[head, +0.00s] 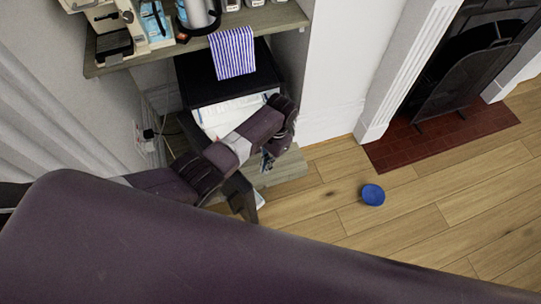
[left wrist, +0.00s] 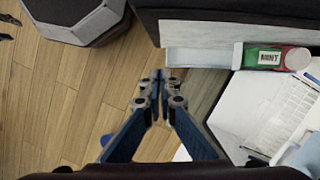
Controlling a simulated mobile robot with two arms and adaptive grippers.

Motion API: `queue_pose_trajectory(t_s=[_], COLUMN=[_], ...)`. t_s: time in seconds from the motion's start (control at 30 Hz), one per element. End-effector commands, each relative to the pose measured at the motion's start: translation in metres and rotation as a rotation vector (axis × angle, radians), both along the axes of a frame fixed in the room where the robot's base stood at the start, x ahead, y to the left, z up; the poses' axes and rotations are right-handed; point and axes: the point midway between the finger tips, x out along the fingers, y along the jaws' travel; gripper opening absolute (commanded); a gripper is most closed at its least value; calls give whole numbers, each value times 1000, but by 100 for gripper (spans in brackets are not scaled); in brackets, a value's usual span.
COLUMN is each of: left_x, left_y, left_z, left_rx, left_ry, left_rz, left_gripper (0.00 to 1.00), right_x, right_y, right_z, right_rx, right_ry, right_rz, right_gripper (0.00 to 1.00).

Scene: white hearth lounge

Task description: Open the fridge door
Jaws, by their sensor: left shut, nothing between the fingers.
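The fridge (head: 195,82) is a small black box under the wooden shelf, and its pale interior shows in front. In the left wrist view its black body (left wrist: 230,14) runs along the top, with a bottle labelled MINT (left wrist: 270,58) by a white ledge. White ribbed panels show at the right. A dark panel with a pale edge (head: 241,194), apparently the fridge door swung out, stands below my left arm, partly hidden by it. My left gripper (head: 267,163) is shut and empty in front of the fridge opening; its fingertips meet in the left wrist view (left wrist: 160,78).
A striped cloth (head: 233,52) hangs from the shelf (head: 270,18), which bears a kettle (head: 199,15) and a coffee machine. A blue round object (head: 373,195) lies on the wooden floor. A fireplace with a dark screen (head: 465,80) is at right.

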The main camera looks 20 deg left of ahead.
Motion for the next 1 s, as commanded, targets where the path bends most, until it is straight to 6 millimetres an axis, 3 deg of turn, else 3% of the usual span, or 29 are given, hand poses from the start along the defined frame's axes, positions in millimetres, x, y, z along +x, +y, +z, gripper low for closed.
queue_pose_trajectory(t_s=[0.03,0.2,0.77,1.0], left_x=[-6,-20,-25,-43], left_y=[4,11,14,23], left_z=[7,5,4,9], left_rx=[0,1,0,0], left_ry=[-1,-1,-1,1], left_rz=[0,1,-5,-52], left_gripper=[0,0,0,0], right_x=[0,-1,-1,-1], right_y=[0,0,0,0], right_z=[11,18,22,44], right_rx=[0,0,0,0], right_ry=[0,1,1,1], right_rz=[0,0,-1,0], right_gripper=[40,40,40,40])
